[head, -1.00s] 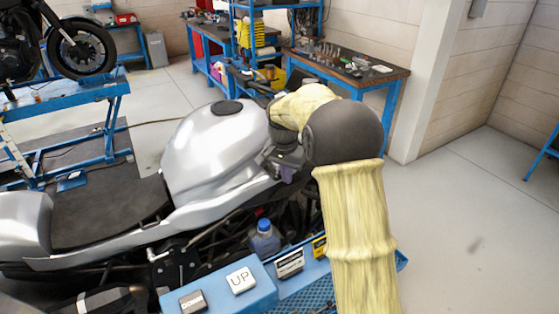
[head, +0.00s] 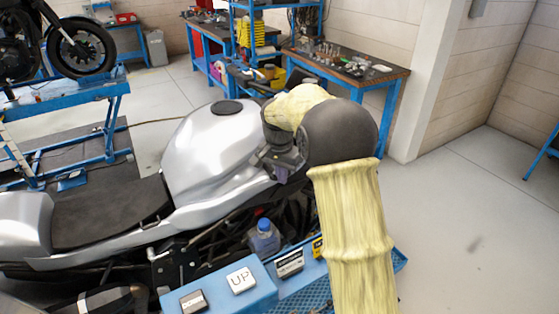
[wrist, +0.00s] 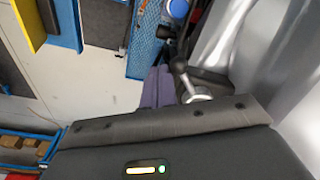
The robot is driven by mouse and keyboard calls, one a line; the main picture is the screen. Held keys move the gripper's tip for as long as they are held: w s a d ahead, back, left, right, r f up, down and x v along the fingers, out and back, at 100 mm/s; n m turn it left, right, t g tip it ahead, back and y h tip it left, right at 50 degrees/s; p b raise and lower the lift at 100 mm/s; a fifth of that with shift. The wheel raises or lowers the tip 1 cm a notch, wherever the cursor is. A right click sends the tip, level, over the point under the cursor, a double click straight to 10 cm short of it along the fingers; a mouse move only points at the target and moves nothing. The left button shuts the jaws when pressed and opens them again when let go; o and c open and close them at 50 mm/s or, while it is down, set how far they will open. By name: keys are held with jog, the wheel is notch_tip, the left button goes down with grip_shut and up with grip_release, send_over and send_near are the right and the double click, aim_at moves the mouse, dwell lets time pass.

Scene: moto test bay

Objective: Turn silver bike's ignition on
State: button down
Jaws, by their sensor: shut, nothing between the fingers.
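The silver bike (head: 205,150) stands on a blue lift in the head view, its tank and dark seat in plain sight. My gripper (head: 282,175) is beside the front right of the tank, partly hidden by my arm. In the wrist view, the purple fingers of my gripper (wrist: 158,88) are together with nothing between them. Just right of them is a dark lever with a rounded end above a silver round part (wrist: 198,98). The silver bodywork (wrist: 240,60) fills the right side. I cannot make out the ignition or a key for certain, nor whether the fingers touch anything.
A blue lift ledge with an UP button (head: 241,280) and a DOWN button (head: 192,301) is in front. A blue-capped bottle (head: 264,237) stands beside the bike. A tool bench (head: 345,68) is behind.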

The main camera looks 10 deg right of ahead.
jog(key=shift+a, duration=0.1)
jog(key=shift+a+p, duration=0.3)
jog(key=shift+a, duration=0.3)
jog(key=shift+w+a, duration=0.1)
jog(key=shift+w+a+p, duration=0.1)
jog(key=shift+a+p, duration=0.3)
jog(key=shift+a, duration=0.1)
jog(key=shift+d+r, duration=0.1)
jog(key=shift+r, duration=0.15)
dwell(0.4)
jog(key=shift+d+r+p, duration=0.25)
jog(key=shift+d+p, duration=0.1)
jog(key=shift+d, duration=0.05)
